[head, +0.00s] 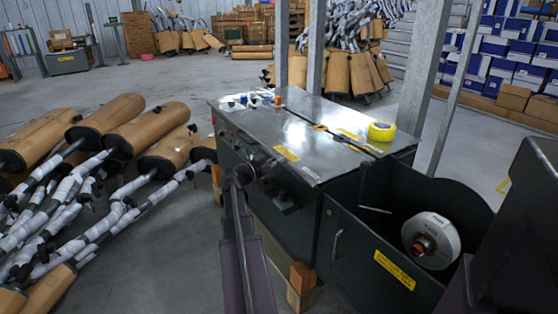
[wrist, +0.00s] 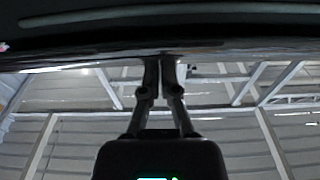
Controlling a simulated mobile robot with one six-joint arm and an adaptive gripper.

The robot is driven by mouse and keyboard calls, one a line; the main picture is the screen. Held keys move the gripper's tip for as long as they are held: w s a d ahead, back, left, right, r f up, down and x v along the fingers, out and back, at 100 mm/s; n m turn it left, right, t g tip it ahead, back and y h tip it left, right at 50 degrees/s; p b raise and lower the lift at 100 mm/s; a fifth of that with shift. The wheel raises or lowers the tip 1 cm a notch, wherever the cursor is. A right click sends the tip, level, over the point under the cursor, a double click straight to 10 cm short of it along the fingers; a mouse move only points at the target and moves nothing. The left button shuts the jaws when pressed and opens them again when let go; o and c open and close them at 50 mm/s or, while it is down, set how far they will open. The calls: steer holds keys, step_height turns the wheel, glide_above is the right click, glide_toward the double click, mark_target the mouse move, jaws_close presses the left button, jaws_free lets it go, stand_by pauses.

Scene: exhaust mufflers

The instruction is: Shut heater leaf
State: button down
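The strapping machine's metal top (head: 300,130) is split by a dark seam into two leaves. The near left leaf (head: 262,132), with a yellow label at its front edge, looks flat and about level with the other leaf; I cannot tell which one is the heater leaf, or whether a small gap remains. My gripper (head: 264,168) is at the machine's front side, just below that leaf's front edge. In the wrist view, my gripper's fingers (wrist: 165,62) are together at the tips, close to a dark edge (wrist: 110,50); contact is unclear. Nothing shows between them.
A yellow tape roll (head: 381,131) lies on the far right leaf. Small bottles and an orange item (head: 278,100) stand at the back. An open reel housing (head: 375,240) with a white reel adjoins at right. Mufflers (head: 130,135) crowd the floor at left; a post (head: 430,75) stands behind.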

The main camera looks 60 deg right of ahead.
steer(key=r+v, duration=0.1)
steer(key=v, duration=0.8)
steer(key=shift+a+r, duration=0.2)
steer(key=shift+r, duration=0.05)
stand_by(0.5)
steer(key=shift+w, duration=0.1)
stand_by(0.6)
